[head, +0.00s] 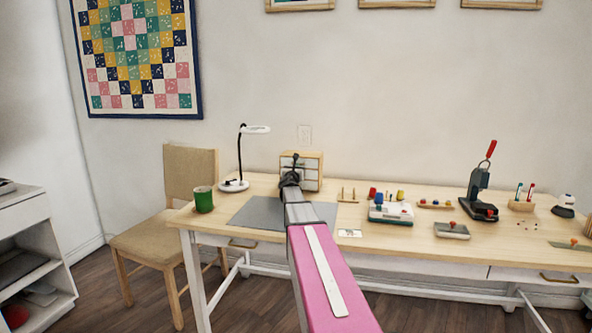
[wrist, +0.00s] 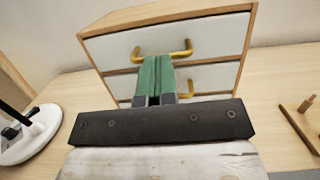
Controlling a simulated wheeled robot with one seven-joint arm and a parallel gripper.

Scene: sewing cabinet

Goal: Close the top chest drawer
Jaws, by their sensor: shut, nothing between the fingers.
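The small wooden chest (head: 313,168) stands at the back of the table, with white drawer fronts and brass handles. In the wrist view its top drawer (wrist: 215,38) fills the upper middle, and a lower drawer (wrist: 210,77) shows beneath it. The top drawer's front looks about level with the chest's frame; I see no clear gap, but cannot tell if it is slightly out. My gripper (head: 295,160) is in front of the chest. Its green fingertips (wrist: 155,62) are shut and empty, overlapping the top drawer's handle (wrist: 180,54) in view; contact is unclear.
A white desk lamp (head: 234,185) stands left of the chest, its base near my gripper in the wrist view (wrist: 25,145). A green mug (head: 203,200) and grey mat (head: 255,213) are nearer the front. A pegged wooden rack (head: 347,198) sits to the right.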

